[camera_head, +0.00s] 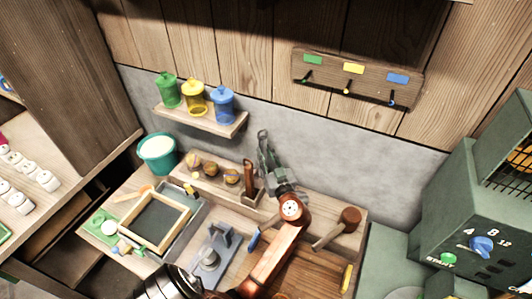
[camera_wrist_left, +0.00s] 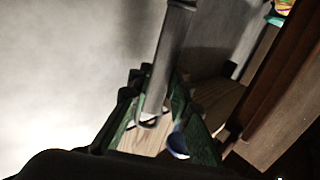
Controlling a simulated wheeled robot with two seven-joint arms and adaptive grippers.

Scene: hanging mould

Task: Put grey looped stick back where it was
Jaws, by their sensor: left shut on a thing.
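My left gripper (camera_head: 266,150) is raised above the back of the wooden workbench, close to the grey wall. In the left wrist view its dark green fingers (camera_wrist_left: 158,115) are shut on the grey looped stick (camera_wrist_left: 170,50). The stick's flat grey shaft runs up from between the fingers, and a small curved dark end shows near the fingertips. In the head view the stick is hard to tell apart from the fingers. A wooden rack (camera_head: 326,72) on the wall has three hooks under green, yellow and blue labels; nothing visibly hangs there. My right gripper is not in view.
A wall shelf (camera_head: 230,127) holds green, yellow and blue jars left of the gripper. Below it are a wooden holder (camera_head: 213,190) with round pieces, a teal bucket (camera_head: 157,155) and a framed screen (camera_head: 155,222). A mallet (camera_head: 348,218) lies right; a green machine (camera_head: 470,215) stands far right.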

